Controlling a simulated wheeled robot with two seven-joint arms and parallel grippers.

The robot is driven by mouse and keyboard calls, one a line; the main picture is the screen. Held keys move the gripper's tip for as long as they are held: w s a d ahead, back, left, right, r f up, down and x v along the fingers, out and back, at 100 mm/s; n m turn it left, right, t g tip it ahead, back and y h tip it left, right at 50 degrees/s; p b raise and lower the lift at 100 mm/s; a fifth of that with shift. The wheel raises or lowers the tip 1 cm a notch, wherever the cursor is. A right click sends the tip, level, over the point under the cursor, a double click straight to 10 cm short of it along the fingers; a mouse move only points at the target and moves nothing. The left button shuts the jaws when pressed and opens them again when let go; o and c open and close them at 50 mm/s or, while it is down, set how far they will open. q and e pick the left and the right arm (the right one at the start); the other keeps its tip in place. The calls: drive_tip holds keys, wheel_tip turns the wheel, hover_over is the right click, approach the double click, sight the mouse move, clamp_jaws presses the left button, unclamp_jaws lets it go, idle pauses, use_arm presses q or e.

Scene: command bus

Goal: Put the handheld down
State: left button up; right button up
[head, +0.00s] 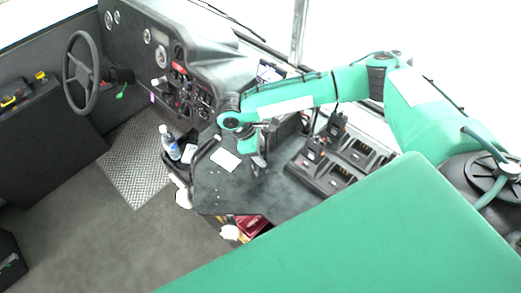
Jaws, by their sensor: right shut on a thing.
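My right gripper (260,158) reaches in from the right over the dark console top (215,185). It is shut on a small dark thing, probably the handheld, which is mostly hidden by the fingers and wrist. I cannot tell whether the held thing touches the console top. A black charging dock (330,184) with several slots sits just right of the gripper. Two dark handheld radios stand in it, one at the back (336,127) and one at the left (315,150). My left gripper is not in view.
A white card (225,160) lies on the console left of the gripper. A water bottle (170,143) stands at the console's left edge. The dashboard (165,55) and steering wheel (82,72) are further back. Bare console top lies in front of the gripper.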

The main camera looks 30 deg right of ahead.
drive_tip(key=shift+f, duration=0.6)
drive_tip(key=o, duration=1.4)
drive_tip(key=shift+o, duration=0.2)
drive_tip(key=b+v, duration=0.3)
drive_tip(key=v, duration=0.9)
drive_tip(key=shift+a, duration=0.1)
